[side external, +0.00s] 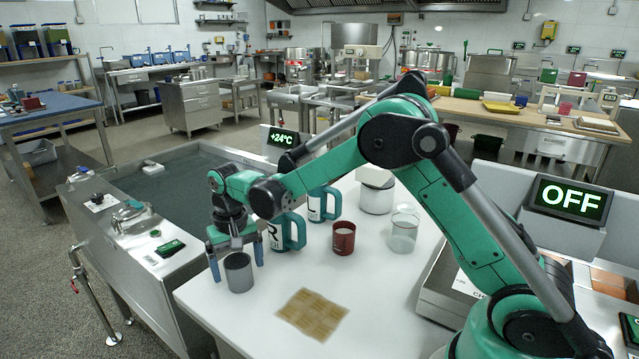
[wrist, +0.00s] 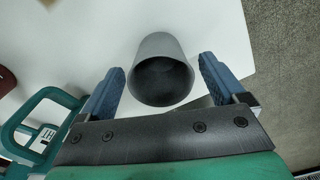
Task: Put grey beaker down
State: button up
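The grey beaker (side external: 239,274) stands upright on the white table (side external: 375,300), close to its left edge, in the side view. In the wrist view the beaker (wrist: 160,72) sits between my two blue fingers, its dark open mouth towards the camera. My gripper (side external: 237,270) points down over the beaker, one finger on each side. In the wrist view my gripper (wrist: 162,64) is open, with narrow gaps between the fingers and the beaker wall.
Two teal mugs (side external: 289,232) (side external: 322,204) stand behind the gripper. A red cup (side external: 344,238), a clear glass beaker (side external: 403,232) and a white pot (side external: 376,198) stand further right. A tan square mat (side external: 312,314) lies in front. A water bath (side external: 165,185) adjoins the table at left.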

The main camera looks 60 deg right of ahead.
jog(key=shift+r, duration=0.1)
notch_tip(320, 180, up, 12)
jog(key=s+d+f+n+t, duration=0.1)
jog(key=s+n+t, duration=0.3)
jog(key=s, duration=1.1)
jog(key=t, duration=0.3)
jog(key=shift+f+n, duration=0.15)
jog(key=shift+n, duration=0.15)
